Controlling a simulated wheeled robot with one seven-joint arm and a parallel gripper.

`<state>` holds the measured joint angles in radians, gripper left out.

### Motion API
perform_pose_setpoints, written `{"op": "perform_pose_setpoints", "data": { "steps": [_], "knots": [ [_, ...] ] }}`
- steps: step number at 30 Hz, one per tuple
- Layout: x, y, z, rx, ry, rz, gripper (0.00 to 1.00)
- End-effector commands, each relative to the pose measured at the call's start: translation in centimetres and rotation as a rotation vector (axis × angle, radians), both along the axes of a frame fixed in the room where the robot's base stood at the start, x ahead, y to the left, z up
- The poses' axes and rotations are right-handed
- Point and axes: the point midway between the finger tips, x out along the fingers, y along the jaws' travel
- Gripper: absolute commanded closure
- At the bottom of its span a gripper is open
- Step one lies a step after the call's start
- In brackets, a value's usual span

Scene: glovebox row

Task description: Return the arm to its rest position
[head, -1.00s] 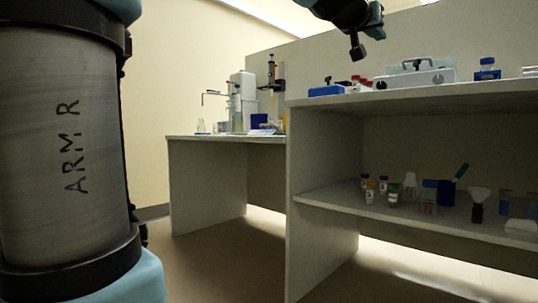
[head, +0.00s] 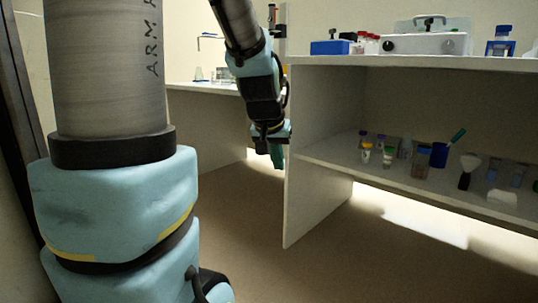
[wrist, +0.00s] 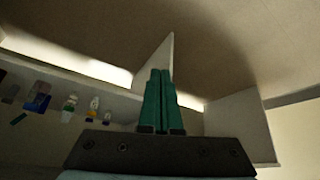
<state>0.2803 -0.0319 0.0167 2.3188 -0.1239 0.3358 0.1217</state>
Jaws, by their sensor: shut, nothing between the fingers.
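My gripper (head: 277,160) hangs at the end of my arm in the head view, pointing down in front of the left end panel of the shelf unit. It is clear of the shelves and empty. In the wrist view my gripper (wrist: 159,72) shows as two green fingers lying together, shut with nothing between them. The wrist view looks upside down, with the floor at the top.
The shelf unit's end panel (head: 318,170) stands close to the right of my gripper. A white instrument (head: 425,42) stands on top. The floor (head: 340,265) in front is clear.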

Motion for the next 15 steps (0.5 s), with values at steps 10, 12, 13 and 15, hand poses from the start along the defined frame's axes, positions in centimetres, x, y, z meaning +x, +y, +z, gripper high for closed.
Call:
{"op": "perform_pose_setpoints", "data": {
  "steps": [10,12,13,15],
  "knots": [
    [-11.9,9.0,-3.9,0.104,0.377,0.184,1.00],
    [-11.8,8.9,-2.1,0.104,0.375,0.181,1.00],
    [-11.8,8.9,-1.3,0.104,0.374,0.181,1.00],
    [-11.7,8.9,0.6,0.104,0.373,0.181,1.00]
  ]
}}
